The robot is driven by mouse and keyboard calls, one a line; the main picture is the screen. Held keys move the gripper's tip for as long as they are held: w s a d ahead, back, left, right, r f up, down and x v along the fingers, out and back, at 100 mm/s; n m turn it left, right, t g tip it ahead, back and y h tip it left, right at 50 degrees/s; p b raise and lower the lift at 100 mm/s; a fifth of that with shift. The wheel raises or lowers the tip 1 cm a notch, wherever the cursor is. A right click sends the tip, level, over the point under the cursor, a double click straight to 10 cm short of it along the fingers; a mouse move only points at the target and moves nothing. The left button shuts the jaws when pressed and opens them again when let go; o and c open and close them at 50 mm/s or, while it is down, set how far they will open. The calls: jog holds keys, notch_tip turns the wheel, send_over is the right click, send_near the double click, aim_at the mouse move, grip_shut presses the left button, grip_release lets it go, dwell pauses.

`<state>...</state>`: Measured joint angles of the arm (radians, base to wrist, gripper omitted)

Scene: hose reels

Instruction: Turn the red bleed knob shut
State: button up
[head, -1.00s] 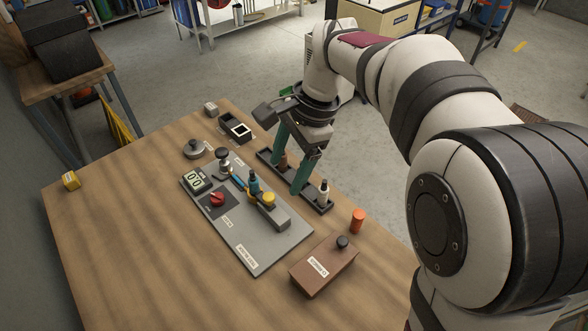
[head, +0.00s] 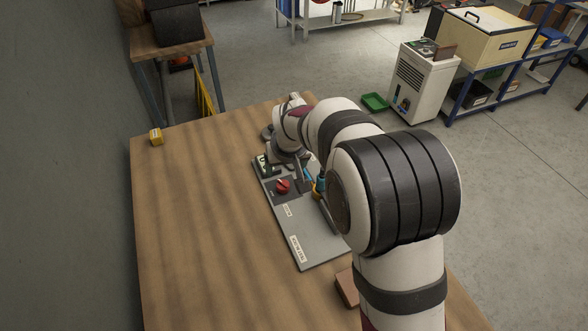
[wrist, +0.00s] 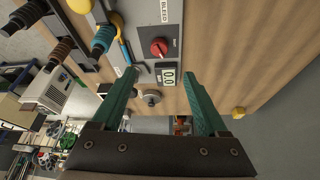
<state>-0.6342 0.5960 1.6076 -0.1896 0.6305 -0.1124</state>
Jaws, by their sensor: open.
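The red bleed knob (head: 283,186) sits on a dark square plate on the grey panel (head: 305,246) in the head view. In the wrist view the knob (wrist: 159,47) is above and between my two green fingertips, near a "BLEED" label (wrist: 165,12). A small display (wrist: 168,76) reading about 0.0 lies between the fingertips in the picture. In the head view my arm hides most of the gripper and the panel's right side.
A blue-banded fitting (wrist: 103,39) and a yellow knob (wrist: 80,6) stand left of the knob in the wrist view. A round metal piece (wrist: 151,98) lies past the panel. A yellow block (head: 156,136) sits at the table's far left. The wooden table (head: 200,220) left of the panel is clear.

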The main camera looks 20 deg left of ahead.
aim_at(283, 184)
jog(key=x, duration=1.3)
jog(key=shift+d+f, duration=0.1)
grip_shut()
